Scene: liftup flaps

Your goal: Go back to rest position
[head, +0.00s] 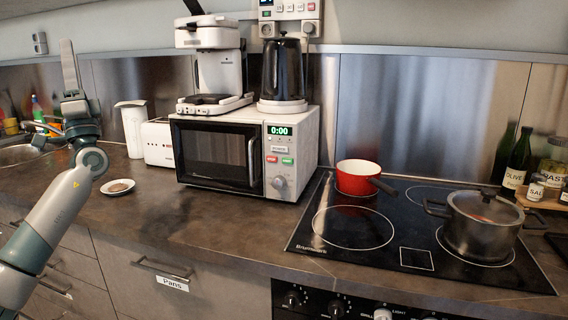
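My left gripper (50,95) is at the upper left, on an arm that comes in from the lower left edge. One finger points up and the other points left, with a wide gap between them. It looks open and holds nothing that I can see. It is in front of the wall and the sink corner, left of the white jug (132,128), and apart from the microwave (247,150). My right gripper is not in view.
The dark counter (150,205) has a small plate (117,187) and a toaster (158,143). A red pot (358,177) and a steel pot (482,222) stand on the cooktop (370,265). Bottles (518,158) stand far right. The counter front is mostly clear.

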